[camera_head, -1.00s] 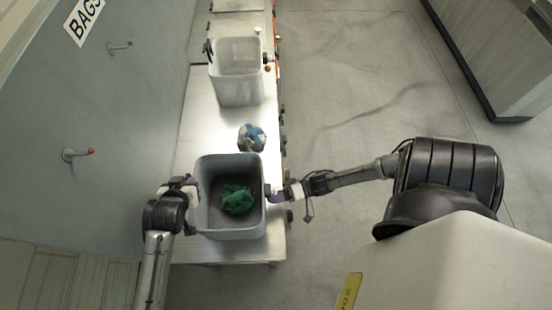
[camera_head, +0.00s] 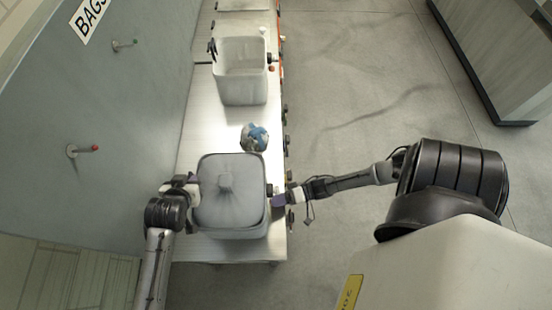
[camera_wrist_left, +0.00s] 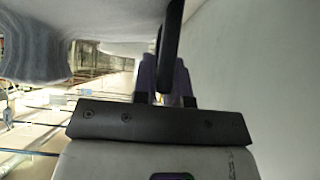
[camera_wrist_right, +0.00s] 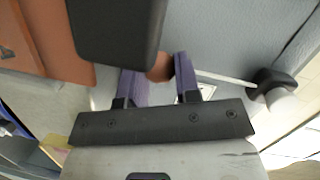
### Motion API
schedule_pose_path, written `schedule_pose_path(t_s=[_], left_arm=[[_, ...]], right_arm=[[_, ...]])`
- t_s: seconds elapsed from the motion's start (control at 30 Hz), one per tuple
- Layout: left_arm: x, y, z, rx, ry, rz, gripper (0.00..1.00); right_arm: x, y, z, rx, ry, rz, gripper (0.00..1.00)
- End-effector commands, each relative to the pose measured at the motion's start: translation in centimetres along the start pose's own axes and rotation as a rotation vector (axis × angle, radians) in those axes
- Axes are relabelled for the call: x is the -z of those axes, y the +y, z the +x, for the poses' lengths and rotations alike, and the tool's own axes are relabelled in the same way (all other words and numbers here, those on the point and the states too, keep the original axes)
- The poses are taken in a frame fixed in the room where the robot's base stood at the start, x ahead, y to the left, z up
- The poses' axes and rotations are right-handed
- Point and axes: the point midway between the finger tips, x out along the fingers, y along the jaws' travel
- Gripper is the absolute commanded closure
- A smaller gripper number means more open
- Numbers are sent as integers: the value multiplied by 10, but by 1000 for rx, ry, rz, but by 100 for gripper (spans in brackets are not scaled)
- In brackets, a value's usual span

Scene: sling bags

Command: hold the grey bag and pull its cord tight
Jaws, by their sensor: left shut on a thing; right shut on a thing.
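The grey bag (camera_head: 232,210) stands on the near end of the bench. Its top is drawn shut, with a gathered knob (camera_head: 225,182) in the middle that hides the inside. My left gripper (camera_head: 193,187) is at its left side. In the left wrist view its fingers (camera_wrist_left: 167,75) are shut on a black tab (camera_wrist_left: 171,40). My right gripper (camera_head: 277,198) is just off the bag's right side. In the right wrist view its fingers (camera_wrist_right: 160,75) are shut at a reddish ball (camera_wrist_right: 159,68). A white cord (camera_wrist_right: 225,78) runs from there to a dark toggle (camera_wrist_right: 273,80).
A blue and grey bundle (camera_head: 254,137) lies on the bench (camera_head: 187,133) just behind the bag. A pale open bag (camera_head: 241,88) stands farther back. Wall pegs (camera_head: 84,150) stick out at the left. The floor at the right is open.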

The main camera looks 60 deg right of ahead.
Motion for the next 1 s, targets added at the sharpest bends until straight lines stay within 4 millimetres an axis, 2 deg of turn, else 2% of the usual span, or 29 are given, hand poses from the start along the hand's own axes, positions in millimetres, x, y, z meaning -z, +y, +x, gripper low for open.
schedule_pose_path(t_s=[0.1,0.13,0.37,0.6,0.73,0.87,1.0], left_arm=[[0,0,0,0,-1,0,100],[0,0,0,0,-1,0,100],[0,0,0,0,-1,1,100],[0,0,0,0,-1,1,100],[0,0,0,0,-1,1,100],[0,0,0,0,-1,1,100],[0,0,0,0,-1,0,100]], right_arm=[[0,0,0,-2,0,1,100],[0,0,0,-2,0,1,67],[0,0,0,-1,0,0,45],[0,0,-1,-1,0,0,43],[0,0,-8,-3,-1,0,43],[0,0,-26,-4,-2,0,43],[0,0,-53,-4,-2,1,43]])
